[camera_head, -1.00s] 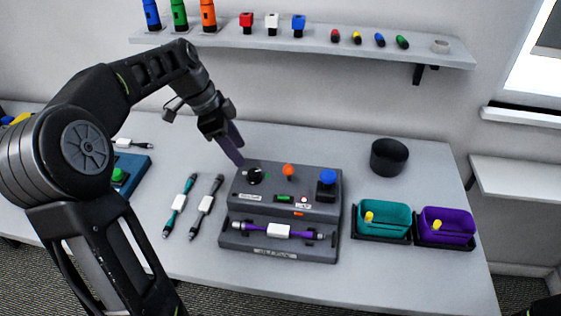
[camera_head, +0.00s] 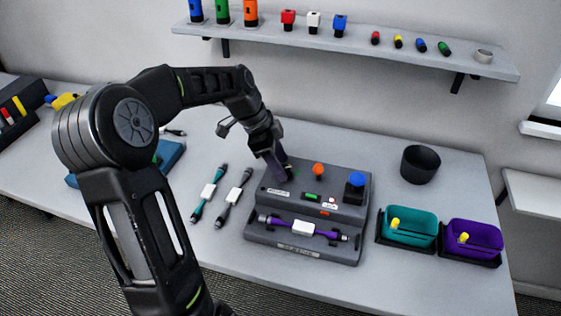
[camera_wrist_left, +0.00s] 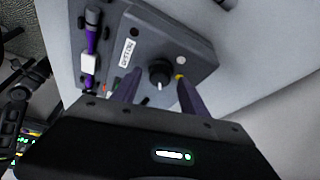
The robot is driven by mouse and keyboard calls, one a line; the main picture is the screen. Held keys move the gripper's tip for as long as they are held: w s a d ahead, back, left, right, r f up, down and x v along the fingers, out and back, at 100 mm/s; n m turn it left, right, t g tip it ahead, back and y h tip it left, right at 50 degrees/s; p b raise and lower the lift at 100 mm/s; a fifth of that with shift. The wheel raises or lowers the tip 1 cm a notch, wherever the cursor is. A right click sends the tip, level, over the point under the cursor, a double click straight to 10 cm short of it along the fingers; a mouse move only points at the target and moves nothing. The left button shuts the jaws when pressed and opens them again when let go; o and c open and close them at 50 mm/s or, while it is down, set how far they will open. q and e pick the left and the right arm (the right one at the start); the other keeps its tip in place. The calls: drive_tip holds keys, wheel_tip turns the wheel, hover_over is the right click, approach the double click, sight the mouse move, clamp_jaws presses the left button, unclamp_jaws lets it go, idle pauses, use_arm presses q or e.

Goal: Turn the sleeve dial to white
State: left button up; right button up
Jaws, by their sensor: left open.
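The black sleeve dial (camera_wrist_left: 159,72) shows in the left wrist view on top of the grey station, with a light pointer mark on its near side. A white dot (camera_wrist_left: 181,60) and a yellow dot (camera_wrist_left: 180,77) lie beside it. My left gripper (camera_wrist_left: 157,90) is open, its two purple fingers on either side of the dial; I cannot tell if they touch it. In the head view my left gripper (camera_head: 279,172) is over the left end of the grey station (camera_head: 345,209) and hides the dial. My right gripper is not in view.
The station also carries an orange knob (camera_head: 318,170), a blue button (camera_head: 355,182) and a purple cable (camera_head: 330,234) in its front cradle. Two cables (camera_head: 208,191) lie left of it. Teal (camera_head: 411,240) and purple (camera_head: 472,251) bins and a black cup (camera_head: 420,164) stand right.

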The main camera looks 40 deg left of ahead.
use_arm(q)
drive_tip(key=shift+f, duration=0.25)
clamp_jaws()
idle(0.4)
